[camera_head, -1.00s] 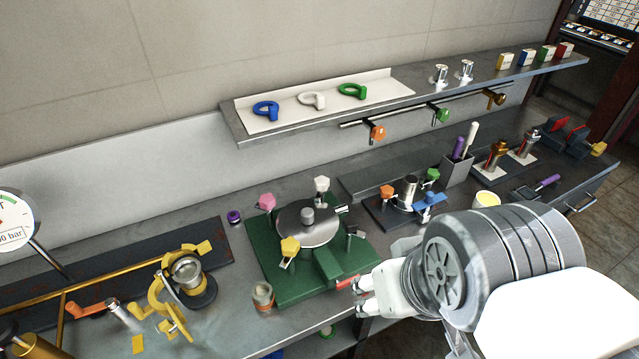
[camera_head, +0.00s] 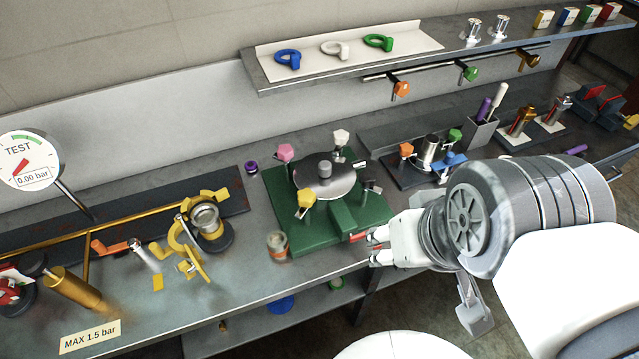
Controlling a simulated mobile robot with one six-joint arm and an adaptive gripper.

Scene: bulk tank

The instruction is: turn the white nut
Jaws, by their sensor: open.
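The white nut (camera_head: 341,137) is a small knob-shaped piece at the back right of the round grey lid on the green fixture (camera_head: 283,232). Pink (camera_head: 286,152) and yellow (camera_head: 305,198) nuts stand at the lid's back left and front left. A dark nut (camera_head: 371,187) is at the right. My gripper (camera_head: 374,248) is open at the front right of the green fixture, beside its red-tipped handle. It is apart from the white nut, to its front right. Nothing shows between its fingers.
A second fixture with orange, green and blue nuts (camera_head: 448,165) stands to the right. A small jar (camera_head: 277,244) is by the green fixture's left front. A shelf (camera_head: 262,82) with coloured rings overhangs the back. Yellow clamp parts (camera_head: 187,230) lie left.

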